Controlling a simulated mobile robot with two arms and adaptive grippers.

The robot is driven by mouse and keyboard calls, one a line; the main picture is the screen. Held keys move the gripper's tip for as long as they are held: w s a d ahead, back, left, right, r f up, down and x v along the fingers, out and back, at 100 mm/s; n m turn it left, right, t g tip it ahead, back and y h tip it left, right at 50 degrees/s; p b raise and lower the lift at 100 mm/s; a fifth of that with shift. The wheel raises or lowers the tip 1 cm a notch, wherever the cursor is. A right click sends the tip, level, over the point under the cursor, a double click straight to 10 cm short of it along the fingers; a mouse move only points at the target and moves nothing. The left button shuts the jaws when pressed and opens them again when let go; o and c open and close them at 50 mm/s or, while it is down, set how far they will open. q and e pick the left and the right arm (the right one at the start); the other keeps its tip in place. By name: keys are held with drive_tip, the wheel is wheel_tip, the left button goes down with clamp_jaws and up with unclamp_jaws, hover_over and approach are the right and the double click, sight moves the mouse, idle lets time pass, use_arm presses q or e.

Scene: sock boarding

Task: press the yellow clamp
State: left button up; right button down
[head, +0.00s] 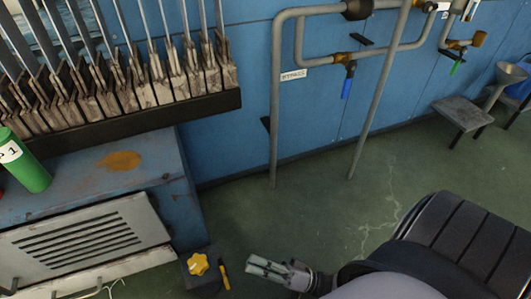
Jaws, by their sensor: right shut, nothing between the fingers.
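A yellow star-shaped knob (198,264) sits on top of a dark block (203,282) at the lower right corner of the blue cabinet. A small yellow lever (223,277) stands at the right side of that block. I cannot tell which of these two yellow parts is the clamp. My right gripper (250,265) is shut and empty, with its fingers pointing left. It is to the right of the lever, with a small gap between them in the picture. My left gripper is out of view.
The blue cabinet (185,200) carries a green cylinder (28,172) and a rack (150,112) of upright boards. Grey pipes (275,110) with valves run along the blue wall. A small grey stool (462,112) stands at the right. The green floor (310,210) between is clear.

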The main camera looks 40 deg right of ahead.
drive_tip(key=shift+s+d+f, duration=0.65)
drive_tip(key=shift+d+f, duration=0.15)
drive_tip(key=shift+d, duration=0.15)
